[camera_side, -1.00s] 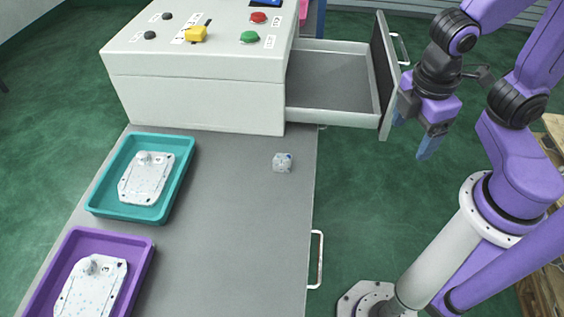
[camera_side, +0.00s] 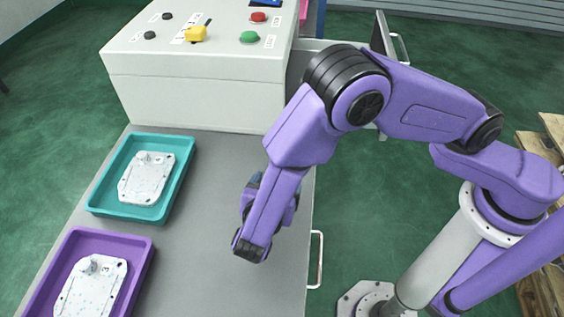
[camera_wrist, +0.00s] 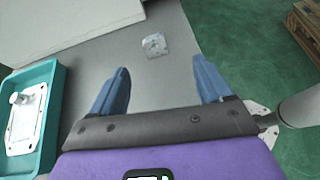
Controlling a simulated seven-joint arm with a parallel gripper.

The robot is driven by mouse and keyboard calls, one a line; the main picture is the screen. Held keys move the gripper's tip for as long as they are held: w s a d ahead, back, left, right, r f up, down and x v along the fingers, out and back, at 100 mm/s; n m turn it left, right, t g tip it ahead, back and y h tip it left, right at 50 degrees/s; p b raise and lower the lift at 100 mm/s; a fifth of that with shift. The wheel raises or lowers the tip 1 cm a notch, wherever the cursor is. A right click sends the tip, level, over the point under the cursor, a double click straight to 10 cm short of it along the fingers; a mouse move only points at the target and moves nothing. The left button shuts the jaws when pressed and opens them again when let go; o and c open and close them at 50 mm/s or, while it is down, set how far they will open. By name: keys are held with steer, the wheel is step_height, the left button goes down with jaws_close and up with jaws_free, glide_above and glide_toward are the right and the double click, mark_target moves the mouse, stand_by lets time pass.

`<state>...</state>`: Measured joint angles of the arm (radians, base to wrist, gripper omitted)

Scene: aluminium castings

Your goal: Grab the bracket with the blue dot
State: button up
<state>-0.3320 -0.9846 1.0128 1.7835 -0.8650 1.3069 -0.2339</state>
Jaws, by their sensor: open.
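A small pale metal bracket (camera_wrist: 154,44) lies on the grey tabletop in the wrist view, ahead of my fingertips and roughly midway between them. A blue dot cannot be made out clearly on it now. In the side view my arm hides the bracket. My gripper (camera_wrist: 161,68) is open, its two blue fingers wide apart with nothing between them. In the side view my wrist hangs over the right part of the table and mostly hides the fingers.
A teal tray (camera_side: 98,203) and a purple tray (camera_side: 142,262) stand on the left, each holding a pale casting plate. A control box (camera_side: 190,92) stands at the back, by an open drawer (camera_side: 378,42). The table's middle is clear.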

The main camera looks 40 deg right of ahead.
steer(key=shift+a+f+n+t, duration=0.6)
steer(key=shift+a+f, duration=0.2)
steer(key=shift+f, duration=0.15)
steer(key=shift+w+f, duration=0.15)
steer(key=shift+f, duration=0.05)
steer(key=x, duration=1.1)
steer(key=shift+w+d+f, duration=0.15)
steer(key=shift+w+d, duration=0.1)
steer(key=shift+w, duration=0.05)
steer(key=shift+s+d+x, duration=0.1)
steer(key=shift+x, duration=1.2)
steer(key=shift+s+d+x, duration=0.1)
steer(key=shift+d+x, duration=0.05)
steer(key=shift+x, duration=1.2)
steer(key=c, duration=1.2)
steer(key=shift+r, duration=0.2)
